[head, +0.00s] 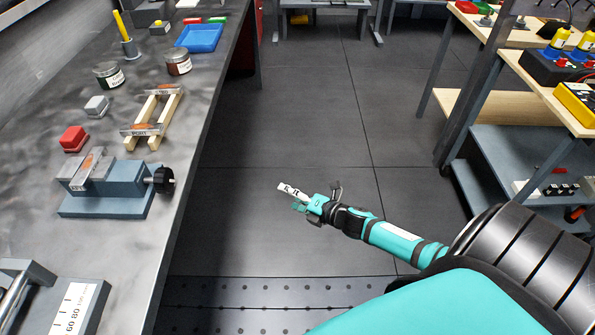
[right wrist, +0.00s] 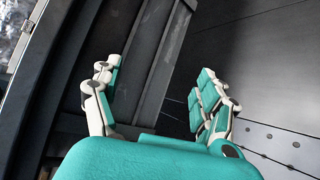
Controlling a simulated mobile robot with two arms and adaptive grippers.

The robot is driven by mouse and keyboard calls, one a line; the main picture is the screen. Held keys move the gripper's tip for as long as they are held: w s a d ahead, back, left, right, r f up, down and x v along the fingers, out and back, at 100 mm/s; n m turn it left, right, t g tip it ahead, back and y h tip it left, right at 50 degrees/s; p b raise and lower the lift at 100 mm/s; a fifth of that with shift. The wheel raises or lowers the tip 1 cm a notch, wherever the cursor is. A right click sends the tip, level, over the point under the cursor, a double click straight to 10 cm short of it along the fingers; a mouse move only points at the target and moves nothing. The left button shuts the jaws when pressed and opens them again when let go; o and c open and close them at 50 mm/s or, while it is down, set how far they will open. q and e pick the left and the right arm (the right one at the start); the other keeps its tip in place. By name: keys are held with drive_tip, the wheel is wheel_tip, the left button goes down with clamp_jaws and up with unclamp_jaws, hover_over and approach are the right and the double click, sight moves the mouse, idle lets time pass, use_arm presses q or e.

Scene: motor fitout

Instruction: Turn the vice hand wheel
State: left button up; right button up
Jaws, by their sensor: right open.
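The blue-grey vice (head: 110,190) sits on the grey workbench at the left in the head view, with a metal piece (head: 92,165) at its jaws. Its black hand wheel (head: 163,180) is on the vice's right end, close to the bench's front edge. My right gripper (head: 293,190) is over the open floor, well to the right of the wheel and not touching it. In the right wrist view my right gripper (right wrist: 160,97) shows its fingers spread apart with nothing between them. My left gripper is not in view.
Shelving (head: 520,150) stands at the right. The floor between is clear.

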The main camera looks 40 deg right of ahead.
drive_tip(key=shift+s+d+f+m+g+h, duration=0.2)
drive_tip(key=shift+s+f+m, duration=0.1)
drive_tip(key=shift+f+m, duration=0.25)
drive_tip(key=shift+s+d+f+m+g+h, duration=0.15)
drive_tip(key=shift+s+f+m, duration=0.15)
drive_tip(key=shift+f, duration=0.45)
